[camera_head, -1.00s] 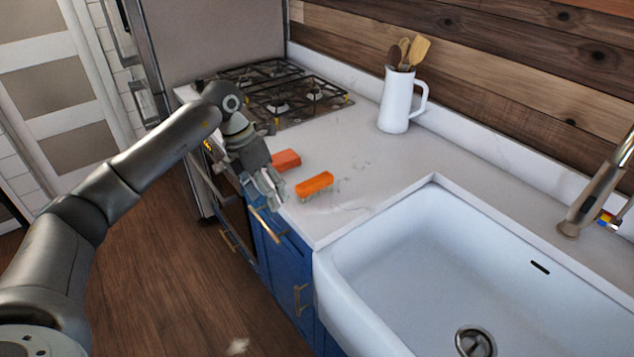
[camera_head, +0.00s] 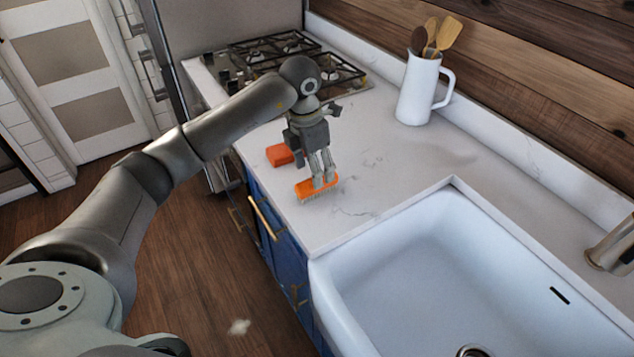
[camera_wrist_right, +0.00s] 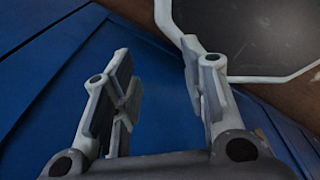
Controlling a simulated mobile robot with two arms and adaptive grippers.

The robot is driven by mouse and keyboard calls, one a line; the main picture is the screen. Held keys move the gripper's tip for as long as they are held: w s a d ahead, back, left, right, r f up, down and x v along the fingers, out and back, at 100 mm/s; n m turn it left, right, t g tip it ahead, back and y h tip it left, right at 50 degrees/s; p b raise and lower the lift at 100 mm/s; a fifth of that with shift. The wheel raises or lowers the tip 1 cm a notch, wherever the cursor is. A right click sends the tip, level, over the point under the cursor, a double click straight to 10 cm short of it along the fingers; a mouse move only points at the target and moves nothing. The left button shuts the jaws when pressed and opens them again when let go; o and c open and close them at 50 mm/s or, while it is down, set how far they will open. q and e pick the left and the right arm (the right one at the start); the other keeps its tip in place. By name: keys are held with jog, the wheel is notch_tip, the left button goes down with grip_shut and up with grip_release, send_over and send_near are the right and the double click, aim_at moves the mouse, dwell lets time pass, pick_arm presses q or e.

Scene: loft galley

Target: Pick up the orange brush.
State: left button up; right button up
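The orange brush (camera_head: 304,189) lies on the white counter near its front edge, left of the sink, with pale bristles along its near lower side. My left gripper (camera_head: 325,183) points down at it, its fingertips at the right half of the brush and covering part of it. I cannot tell whether the fingers are closed on the brush or only around it. The brush appears to rest on the counter. My right gripper (camera_wrist_right: 157,52) shows in the right wrist view, open and empty, in front of a blue surface.
A red-orange block (camera_head: 280,155) lies just behind and left of the brush. The white sink (camera_head: 352,276) is to the right. A white pitcher (camera_head: 418,92) with wooden utensils stands at the back, and a gas stove (camera_head: 285,50) is beyond. The counter between brush and pitcher is clear.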

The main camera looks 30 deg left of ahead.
pick_arm(q)
jog(key=f+p, duration=0.1)
jog(key=f, duration=0.1)
jog(key=w+f+p, duration=0.1)
jog(key=f, duration=0.1)
jog(key=shift+f, duration=0.4)
jog(key=shift+w+f, duration=0.1)
jog(key=shift+f, duration=0.25)
jog(key=c, duration=1.1)
jog(key=shift+r, duration=0.1)
jog(key=shift+c, duration=0.2)
jog(key=shift+r+b, duration=0.35)
jog(key=shift+r, duration=0.15)
notch_tip(320, 180, up, 2)
jog(key=shift+r+b, duration=0.15)
jog(key=shift+b, duration=0.5)
jog(key=s+d+r+b, duration=0.3)
jog(key=s+r, duration=0.6)
jog(key=s, duration=0.4)
jog(key=shift+s+r+b, duration=0.3)
jog(key=shift+s+b, duration=0.05)
jog(key=shift+b, duration=0.2)
